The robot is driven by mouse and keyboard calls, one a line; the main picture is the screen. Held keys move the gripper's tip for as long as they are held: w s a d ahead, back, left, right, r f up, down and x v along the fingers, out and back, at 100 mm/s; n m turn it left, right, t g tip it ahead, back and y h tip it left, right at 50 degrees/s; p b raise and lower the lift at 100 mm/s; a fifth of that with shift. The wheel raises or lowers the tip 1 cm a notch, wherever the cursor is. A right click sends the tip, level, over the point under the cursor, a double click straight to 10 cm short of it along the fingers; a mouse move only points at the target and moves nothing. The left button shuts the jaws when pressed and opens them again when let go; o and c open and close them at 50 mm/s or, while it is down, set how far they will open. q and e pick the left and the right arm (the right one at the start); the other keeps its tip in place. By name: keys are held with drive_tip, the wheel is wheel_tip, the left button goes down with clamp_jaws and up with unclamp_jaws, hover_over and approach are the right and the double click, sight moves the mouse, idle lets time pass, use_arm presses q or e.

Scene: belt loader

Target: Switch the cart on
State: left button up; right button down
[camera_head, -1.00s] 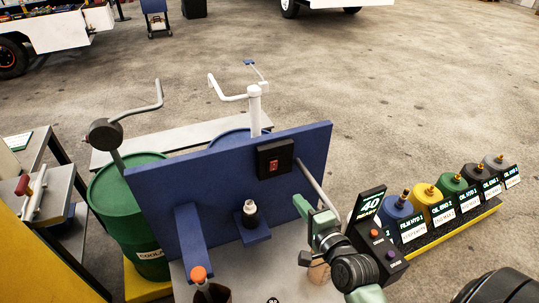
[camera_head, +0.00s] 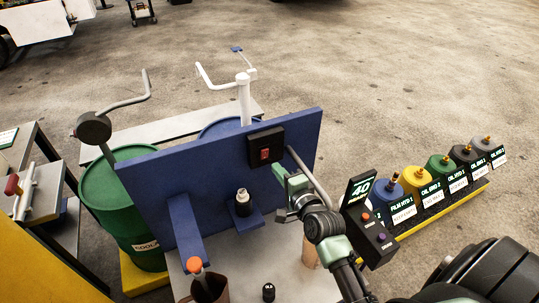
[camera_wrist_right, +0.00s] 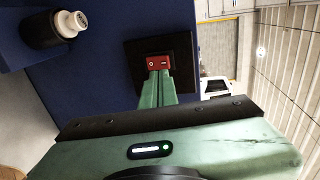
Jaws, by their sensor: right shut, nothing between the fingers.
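The cart's upright blue panel (camera_head: 165,170) carries a black switch box (camera_head: 254,138) with a red rocker switch (camera_head: 264,154) near its upper right corner. In the right wrist view the red rocker (camera_wrist_right: 156,63) shows "I" and "O" marks on the black box (camera_wrist_right: 186,62). My right gripper (camera_head: 280,172) is shut and empty, just in front of and below the switch. In the right wrist view its green fingertips (camera_wrist_right: 158,75) overlap the rocker's lower edge; I cannot tell whether they touch it. My left gripper is not in view.
A white-capped bottle (camera_head: 242,196) sits on a small blue shelf below the switch. A display box reading "40" (camera_head: 360,187) stands close to my right arm. Green drum (camera_head: 105,190) stands left; several coloured oil containers (camera_head: 416,178) line the right. Open floor lies beyond.

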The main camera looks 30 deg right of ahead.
sight(265, 151)
drive_tip(key=w, duration=0.5)
drive_tip(key=shift+d+p, duration=0.2)
drive_tip(key=shift+p, duration=0.2)
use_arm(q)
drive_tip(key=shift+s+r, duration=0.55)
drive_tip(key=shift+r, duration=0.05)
use_arm(e)
drive_tip(key=shift+w, duration=0.75)
drive_tip(key=shift+r, duration=0.1)
drive_tip(key=shift+r+p, duration=0.2)
drive_tip(key=shift+p, duration=0.35)
drive_tip(key=r+p, duration=0.1)
drive_tip(key=p, duration=0.2)
drive_tip(key=shift+w+d+g, duration=0.1)
drive_tip(key=shift+w+g, duration=0.3)
drive_tip(key=shift+f+b, duration=0.55)
drive_tip(key=shift+f, duration=0.05)
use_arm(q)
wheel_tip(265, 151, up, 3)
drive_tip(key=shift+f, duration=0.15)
use_arm(e)
drive_tip(key=shift+s, duration=0.1)
